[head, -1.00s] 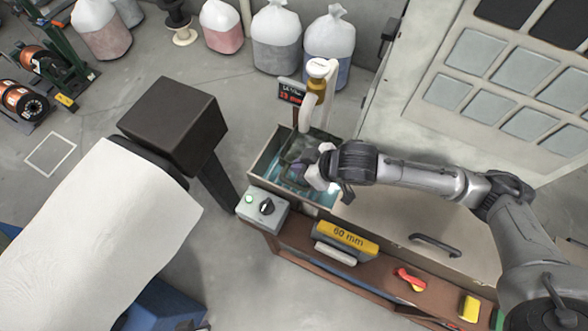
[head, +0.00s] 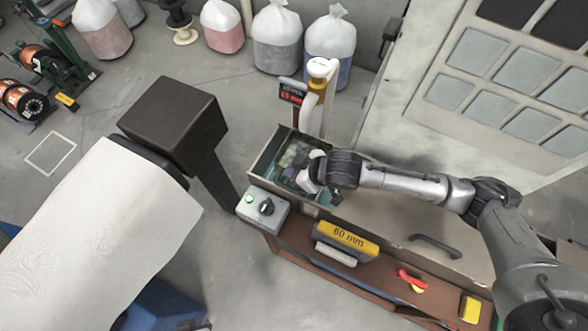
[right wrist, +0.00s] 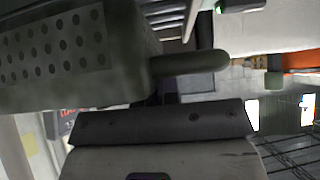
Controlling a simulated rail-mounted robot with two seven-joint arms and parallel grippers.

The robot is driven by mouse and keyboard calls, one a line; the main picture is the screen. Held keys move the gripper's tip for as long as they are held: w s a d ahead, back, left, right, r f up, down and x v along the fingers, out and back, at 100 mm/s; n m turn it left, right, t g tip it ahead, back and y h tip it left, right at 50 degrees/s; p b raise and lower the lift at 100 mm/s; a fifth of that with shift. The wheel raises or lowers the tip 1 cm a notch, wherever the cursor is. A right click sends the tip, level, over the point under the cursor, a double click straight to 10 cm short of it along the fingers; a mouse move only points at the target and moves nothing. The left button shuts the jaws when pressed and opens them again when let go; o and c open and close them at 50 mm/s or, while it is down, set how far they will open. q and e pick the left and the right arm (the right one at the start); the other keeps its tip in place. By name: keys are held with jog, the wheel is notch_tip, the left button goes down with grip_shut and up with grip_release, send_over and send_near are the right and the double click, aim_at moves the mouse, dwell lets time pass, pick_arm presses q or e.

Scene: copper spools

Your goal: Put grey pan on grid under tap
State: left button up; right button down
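A dark grey-green shape that I take for the grey pan (head: 291,154) lies within the open tank (head: 266,152), mostly hidden and hard to make out. My right gripper (head: 306,176) reaches into the tank from the right, right beside it; its fingertips are hidden. In the right wrist view a dull grey body with rows of round dark dimples (right wrist: 60,52), probably the pan, sits very close, with a rounded bar (right wrist: 190,65) sticking out right. Dark crossing lines like a grid (right wrist: 290,155) show at lower right. The white tap pipe (head: 310,108) stands at the tank's back. My left gripper is out of view.
A grey box with a black knob (head: 266,206) stands at the tank's front left. A yellow "60 mm" sign (head: 347,240), red lever (head: 410,279) and yellow block (head: 470,309) line the bench's front. A small red-digit display (head: 292,95) stands behind the tank.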

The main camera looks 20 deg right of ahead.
jog(key=shift+f, duration=0.15)
jog(key=shift+f, duration=0.35)
jog(key=c, duration=1.4)
grip_release()
jog(key=shift+f, duration=0.1)
jog(key=shift+o, duration=0.2)
jog(key=shift+r, duration=0.3)
jog(key=v, duration=1.2)
jog(key=shift+r+p, duration=0.3)
jog(key=shift+r, duration=0.05)
